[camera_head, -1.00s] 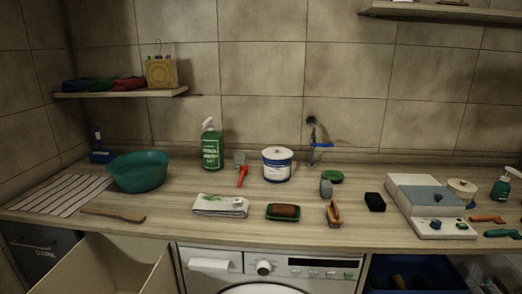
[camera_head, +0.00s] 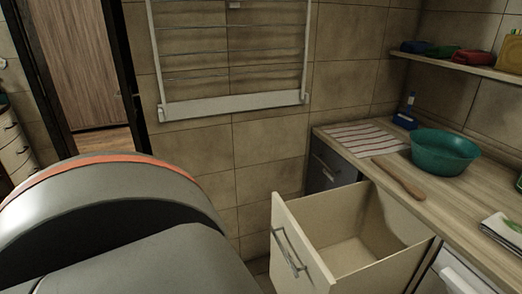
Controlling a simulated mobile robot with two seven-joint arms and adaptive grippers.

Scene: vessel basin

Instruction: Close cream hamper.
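The cream hamper (camera_head: 284,222) is a pull-out bin under the counter, right of centre in the head view. It stands open, its front panel tilted or drawn out from the counter and its interior visible and empty where I can see. A metal bar handle (camera_head: 289,254) is on its outer front face. Its lower part is cut off by the picture's bottom edge. Neither of my grippers is in view. A large grey and orange part of my own body fills the lower left.
The wooden counter (camera_head: 440,200) bears a teal basin (camera_head: 443,153), a wooden paddle (camera_head: 397,178) and a striped cloth (camera_head: 366,136). A dark grey cabinet (camera_head: 327,166) is behind the hamper. A drying rack (camera_head: 232,55) hangs on the tiled wall. A doorway is at left.

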